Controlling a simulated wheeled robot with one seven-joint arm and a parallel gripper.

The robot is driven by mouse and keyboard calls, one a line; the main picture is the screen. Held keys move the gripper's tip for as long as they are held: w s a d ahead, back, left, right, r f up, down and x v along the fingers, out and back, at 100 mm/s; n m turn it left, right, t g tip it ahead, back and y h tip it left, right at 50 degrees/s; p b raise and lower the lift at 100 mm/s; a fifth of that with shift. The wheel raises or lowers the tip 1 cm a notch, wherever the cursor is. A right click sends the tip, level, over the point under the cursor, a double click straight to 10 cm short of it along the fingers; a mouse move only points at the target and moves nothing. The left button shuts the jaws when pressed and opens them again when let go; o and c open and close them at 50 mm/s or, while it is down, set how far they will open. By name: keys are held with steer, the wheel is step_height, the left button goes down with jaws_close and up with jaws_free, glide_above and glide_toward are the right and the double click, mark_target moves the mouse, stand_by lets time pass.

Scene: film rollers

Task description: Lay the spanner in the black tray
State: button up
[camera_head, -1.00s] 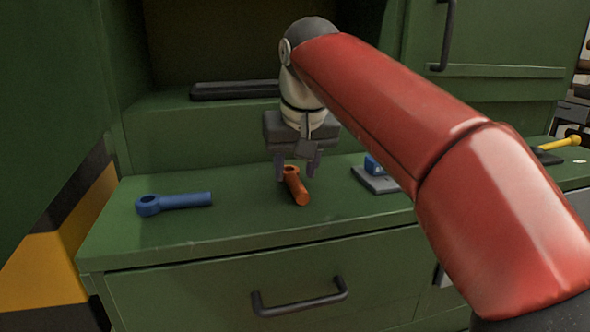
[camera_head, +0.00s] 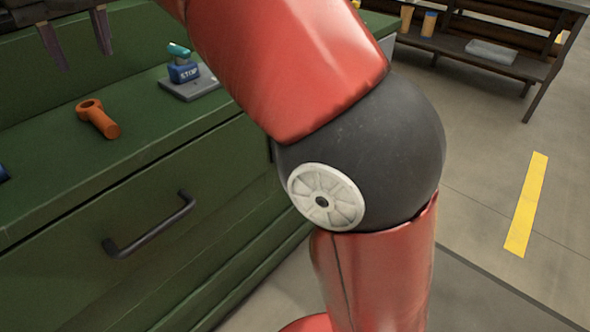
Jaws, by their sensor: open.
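An orange ring-ended tool (camera_head: 98,119), shaped like a spanner, lies on the green bench top (camera_head: 40,150). At the left edge, only the end of a blue tool (camera_head: 3,173) shows. I cannot tell which one is the spanner meant. My gripper (camera_head: 85,58) is at the top left, cut off by the frame. Its two dark fingers point down, apart and empty, in the picture above the orange tool and clear of it. The black tray is not in view now.
A grey plate with a blue block marked STOP (camera_head: 184,73) and a teal top stands right of the orange tool. A drawer handle (camera_head: 150,228) juts from the bench front. My red arm covers the middle. A dark shelf bench (camera_head: 470,50) stands beyond open floor.

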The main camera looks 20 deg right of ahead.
steer(key=s+d+f+m+h, duration=0.1)
steer(key=s+d+f+m, duration=0.1)
steer(key=s+d+f, duration=0.3)
steer(key=s+d+f+m+t+h, duration=0.1)
steer(key=s+d+f, duration=0.4)
steer(key=d+f, duration=0.9)
steer(key=d+m, duration=0.1)
steer(key=d, duration=0.4)
steer(key=shift+s+d+m, duration=0.15)
steer(key=shift+d+m, duration=0.05)
steer(key=shift+m, duration=0.2)
steer(key=shift+o, duration=0.5)
steer(key=s+d+f+m, duration=0.1)
steer(key=s+d+f, duration=0.2)
steer(key=s+f, duration=0.2)
step_height(320, 180, down, 3)
steer(key=shift+d+r+t, duration=0.1)
steer(key=shift+d+t, duration=0.2)
steer(key=shift+d, duration=0.05)
